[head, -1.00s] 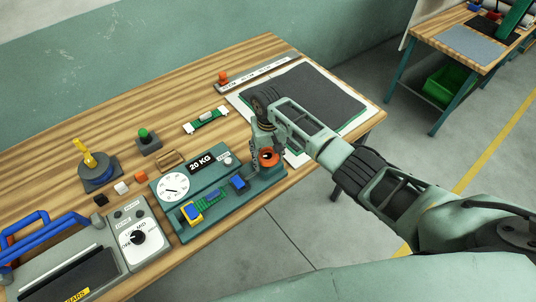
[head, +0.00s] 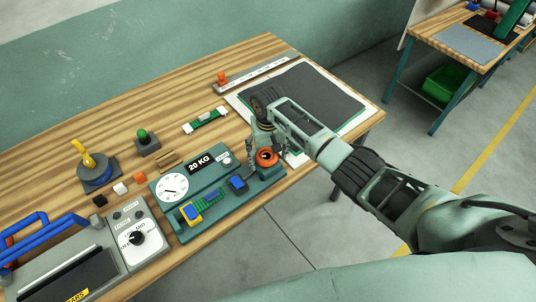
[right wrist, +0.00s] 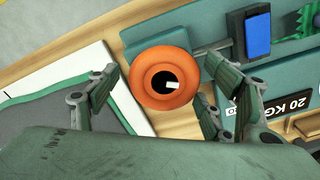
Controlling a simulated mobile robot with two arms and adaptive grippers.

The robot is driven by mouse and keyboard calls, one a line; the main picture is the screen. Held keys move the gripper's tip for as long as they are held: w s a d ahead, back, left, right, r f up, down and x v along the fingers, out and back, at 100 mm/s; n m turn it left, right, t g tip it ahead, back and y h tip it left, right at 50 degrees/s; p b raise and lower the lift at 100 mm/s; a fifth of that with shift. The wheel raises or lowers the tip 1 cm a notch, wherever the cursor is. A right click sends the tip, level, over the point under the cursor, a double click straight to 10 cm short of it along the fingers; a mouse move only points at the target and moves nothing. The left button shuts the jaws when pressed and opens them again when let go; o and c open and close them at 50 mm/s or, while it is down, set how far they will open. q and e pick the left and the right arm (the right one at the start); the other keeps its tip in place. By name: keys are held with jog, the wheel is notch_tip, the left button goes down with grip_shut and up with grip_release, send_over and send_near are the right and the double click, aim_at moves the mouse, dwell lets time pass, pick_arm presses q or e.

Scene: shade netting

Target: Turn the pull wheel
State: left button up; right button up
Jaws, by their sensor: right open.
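The pull wheel is an orange ring (head: 267,156) with a dark centre, at the right end of the teal 20 KG tester (head: 213,211). It also shows in the right wrist view as an orange wheel (right wrist: 150,92), joined by a rod to the tester's blue clamp (right wrist: 257,34). My right gripper (head: 266,150) is open above the wheel. In the right wrist view its fingers (right wrist: 162,72) stand on either side of the wheel, with gaps visible. A green netting strip (head: 211,201) spans the blue clamp and a yellow clamp (head: 191,212). My left gripper is out of view.
A dark mat (head: 325,85) lies on a white sheet to the right. A grey box with a knob (head: 137,238) stands left of the tester. A green button (head: 144,135) and small blocks lie behind. The bench edge runs close in front of the wheel.

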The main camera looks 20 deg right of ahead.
aim_at(268, 155)
jog(key=shift+r, duration=0.15)
notch_tip(268, 155, up, 12)
dwell(0.4)
dwell(1.8)
